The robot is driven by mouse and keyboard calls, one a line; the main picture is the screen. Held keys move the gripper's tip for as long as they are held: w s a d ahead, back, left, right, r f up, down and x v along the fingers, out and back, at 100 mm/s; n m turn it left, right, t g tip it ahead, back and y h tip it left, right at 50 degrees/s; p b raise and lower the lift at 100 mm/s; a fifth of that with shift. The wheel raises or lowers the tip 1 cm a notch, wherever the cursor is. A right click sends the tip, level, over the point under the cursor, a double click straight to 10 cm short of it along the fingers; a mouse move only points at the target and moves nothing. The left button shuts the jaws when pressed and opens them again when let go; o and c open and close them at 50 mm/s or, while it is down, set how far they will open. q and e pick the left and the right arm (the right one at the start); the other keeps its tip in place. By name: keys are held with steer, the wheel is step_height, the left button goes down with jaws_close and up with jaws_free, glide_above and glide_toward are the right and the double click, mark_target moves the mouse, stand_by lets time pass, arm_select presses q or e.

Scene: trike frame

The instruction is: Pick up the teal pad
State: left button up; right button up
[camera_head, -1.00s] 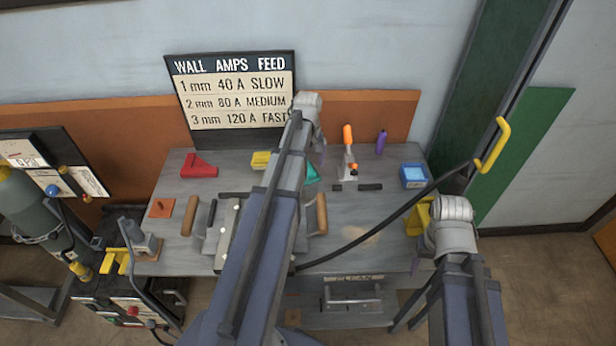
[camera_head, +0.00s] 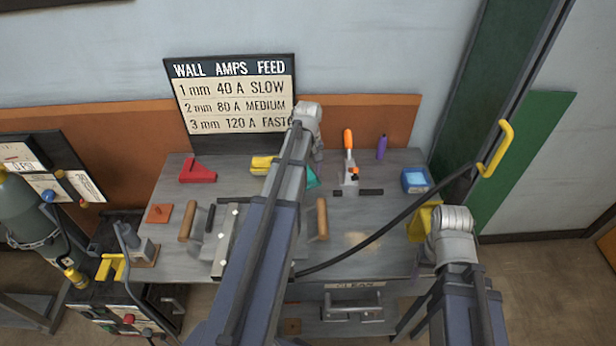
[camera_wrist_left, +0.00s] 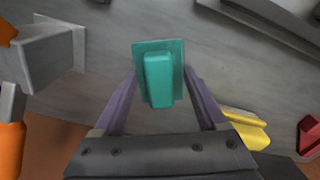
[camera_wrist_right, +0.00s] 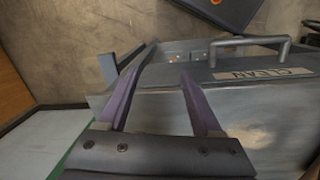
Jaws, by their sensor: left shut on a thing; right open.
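The teal pad (camera_wrist_left: 158,80) shows in the left wrist view as a flat square plate with a raised block on top. In the head view only a small part of the pad (camera_head: 313,177) shows beside my left arm. My left gripper (camera_wrist_left: 160,72) has its purple fingers on either side of the pad and is shut on it. I cannot tell whether the pad is clear of the bench. My right gripper (camera_wrist_right: 158,80) is open and empty, near the front right edge of the bench, above the drawer labelled CLEAN.
On the grey bench (camera_head: 385,225) are an orange-handled clamp (camera_head: 349,165), a purple bottle (camera_head: 381,147), a blue box (camera_head: 415,180), a yellow block (camera_head: 261,164) and a red block (camera_head: 197,172). A black cable (camera_head: 390,222) crosses the right side. The front right surface is mostly bare.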

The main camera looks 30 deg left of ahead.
mark_target(308, 172)
arm_select(q)
steer(key=shift+c, duration=1.2)
step_height(308, 172, up, 10)
steer(key=p, duration=1)
steer(key=shift+r, duration=0.1)
